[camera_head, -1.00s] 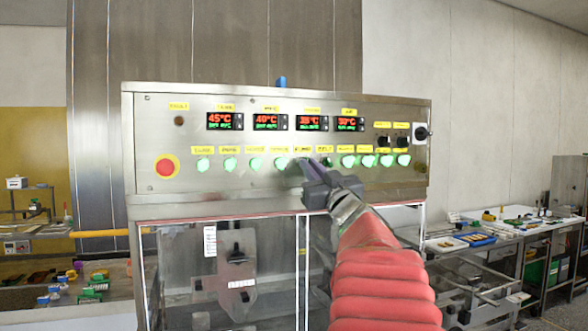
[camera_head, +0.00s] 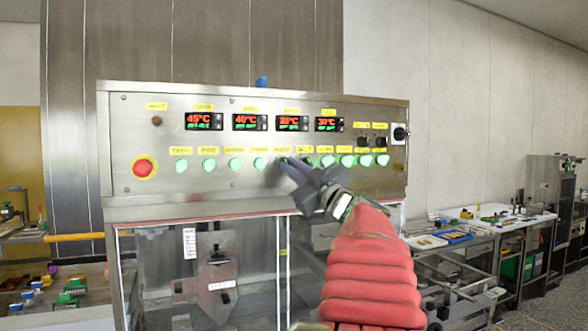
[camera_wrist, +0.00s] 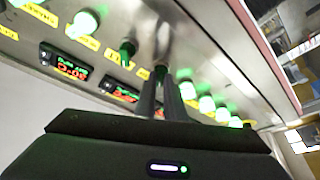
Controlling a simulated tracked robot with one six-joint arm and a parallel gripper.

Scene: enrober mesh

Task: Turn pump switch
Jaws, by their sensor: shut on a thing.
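The steel control panel (camera_head: 120,130) carries a row of green lit switches with yellow labels. My gripper (camera_head: 286,163) reaches the middle of this row, its tips at the fifth switch from the left. The label above it (camera_head: 282,150) is too blurred to read surely now. In the wrist view the two dark fingers (camera_wrist: 168,92) are close together on a small green switch (camera_wrist: 160,72), which I take as the pump switch. My gripper is shut on it. The fingers hide most of it, so its turn angle cannot be told.
Neighbouring green switches (camera_head: 259,163) sit close on both sides. Above are red and green temperature displays (camera_head: 252,122). A red stop button (camera_head: 144,168) is at the left, a black rotary knob (camera_head: 400,133) at the right. A bench with trays (camera_head: 450,237) stands at the right.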

